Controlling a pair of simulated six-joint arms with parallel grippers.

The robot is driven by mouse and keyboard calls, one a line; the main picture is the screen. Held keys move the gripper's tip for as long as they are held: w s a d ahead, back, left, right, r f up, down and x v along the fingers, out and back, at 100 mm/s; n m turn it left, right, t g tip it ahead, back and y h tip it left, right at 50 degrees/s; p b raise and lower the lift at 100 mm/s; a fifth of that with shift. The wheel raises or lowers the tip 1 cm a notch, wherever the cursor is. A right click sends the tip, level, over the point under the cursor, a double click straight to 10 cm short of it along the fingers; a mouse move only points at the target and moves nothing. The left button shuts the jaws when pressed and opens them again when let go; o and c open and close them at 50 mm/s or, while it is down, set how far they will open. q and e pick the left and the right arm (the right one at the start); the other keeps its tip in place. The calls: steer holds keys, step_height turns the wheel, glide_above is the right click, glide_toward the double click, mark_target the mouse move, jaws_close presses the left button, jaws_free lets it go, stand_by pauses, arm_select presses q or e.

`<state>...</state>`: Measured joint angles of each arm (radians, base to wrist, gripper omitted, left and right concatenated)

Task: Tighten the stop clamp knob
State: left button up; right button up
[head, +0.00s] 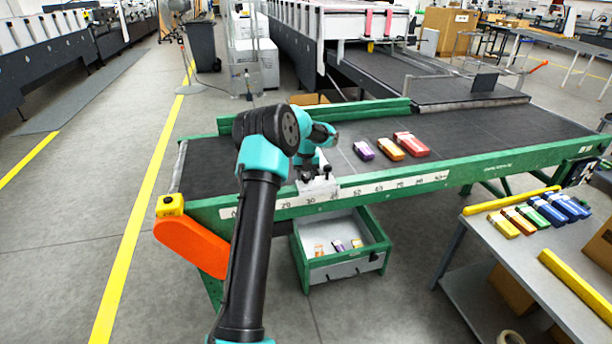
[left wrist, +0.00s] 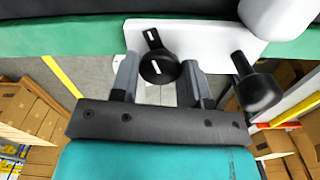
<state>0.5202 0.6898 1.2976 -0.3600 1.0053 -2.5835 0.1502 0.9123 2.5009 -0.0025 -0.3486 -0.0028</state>
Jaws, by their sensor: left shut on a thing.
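The stop clamp is a pale block (head: 319,189) on the conveyor's green front rail, by the number scale. In the left wrist view it is a white plate (left wrist: 200,40) against the green rail. A round black knob (left wrist: 158,68) with a white mark and a short lever stands at the plate's lower edge. My left gripper (left wrist: 160,74) is shut on this knob, one grey finger on each side. A second black knob (left wrist: 258,88) stands to the right, outside the fingers. In the head view my left gripper (head: 308,174) is at the clamp, its fingers mostly hidden.
Purple, orange and red cartons (head: 390,148) lie on the belt right of the clamp. A green-framed bin (head: 342,268) with small cartons is below. A side table (head: 500,255) holds several cartons.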

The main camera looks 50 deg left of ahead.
mark_target(306, 176)
arm_select(q)
steer(key=o, duration=0.9)
step_height(306, 176, up, 18)
steer(key=shift+f, duration=0.25)
stand_by(0.6)
